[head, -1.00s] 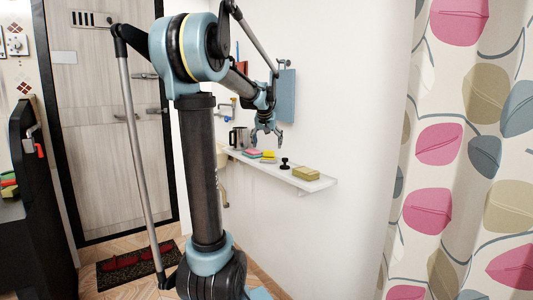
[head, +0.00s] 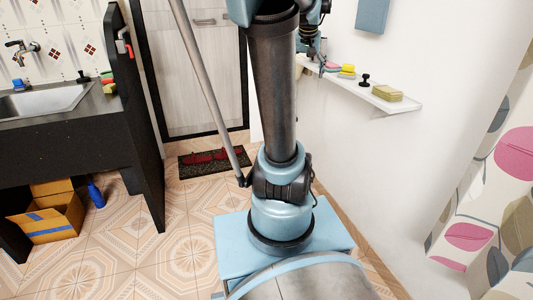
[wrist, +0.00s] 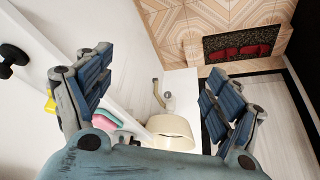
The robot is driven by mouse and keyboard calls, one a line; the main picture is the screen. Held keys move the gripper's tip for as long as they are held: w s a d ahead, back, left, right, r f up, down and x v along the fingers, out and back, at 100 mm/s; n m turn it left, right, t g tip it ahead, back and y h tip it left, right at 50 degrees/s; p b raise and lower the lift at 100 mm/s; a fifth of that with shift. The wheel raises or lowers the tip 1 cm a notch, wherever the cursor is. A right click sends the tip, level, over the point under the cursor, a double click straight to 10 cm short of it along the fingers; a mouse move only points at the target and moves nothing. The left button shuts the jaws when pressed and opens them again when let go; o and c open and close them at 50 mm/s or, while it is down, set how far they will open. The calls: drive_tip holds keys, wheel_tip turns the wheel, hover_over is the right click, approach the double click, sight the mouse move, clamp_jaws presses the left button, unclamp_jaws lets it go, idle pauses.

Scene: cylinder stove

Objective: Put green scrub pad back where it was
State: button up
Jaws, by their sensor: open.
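A green pad (head: 110,89) lies in a small stack with red and yellow ones on the black counter, right of the sink. On the wall shelf, a pink pad with a green layer (head: 332,66) lies beside a yellow sponge (head: 347,70). I cannot tell which green one is the task's pad. The pink and green pad (wrist: 104,121) also shows in the wrist view, partly behind my left finger. My gripper (wrist: 155,100) is open with nothing between its fingers. In the head view it is near the shelf's far end, partly hidden by my arm.
The white shelf (head: 408,106) also carries a black knobbed object (head: 365,79) and a tan block (head: 387,93). A cream container (wrist: 172,130) is below my gripper. A cardboard box (head: 50,215) and a blue bottle (head: 96,193) stand under the counter. The tiled floor is open.

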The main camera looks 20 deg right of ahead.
drive_tip(key=s+a+f+n+g+y, duration=0.2)
drive_tip(key=s+a+f+n, duration=0.3)
drive_tip(key=s+a+f, duration=1.6)
drive_tip(key=shift+s, duration=0.35)
